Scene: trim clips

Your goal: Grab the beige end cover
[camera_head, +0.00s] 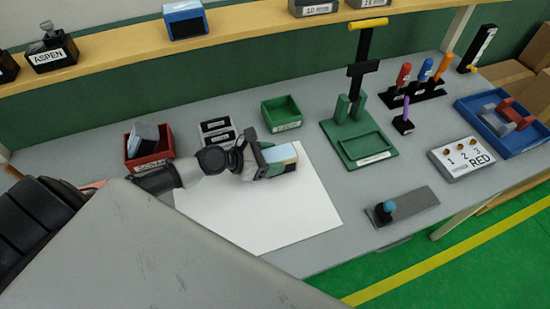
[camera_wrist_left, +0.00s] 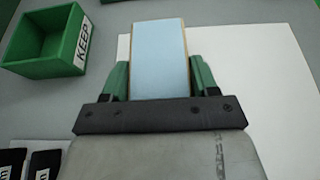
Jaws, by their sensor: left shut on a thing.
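My left gripper (camera_head: 262,160) is shut on a block-like piece (camera_head: 284,154) with a light blue face and beige edges, which looks like the beige end cover. In the left wrist view the piece (camera_wrist_left: 159,60) sits between the two green fingers, its light blue face toward the camera and thin beige edges showing at its sides. The gripper and piece are over the upper part of a white sheet (camera_head: 270,220). I cannot tell whether the piece touches the sheet. My right gripper is not in view.
The lower sheet is clear.

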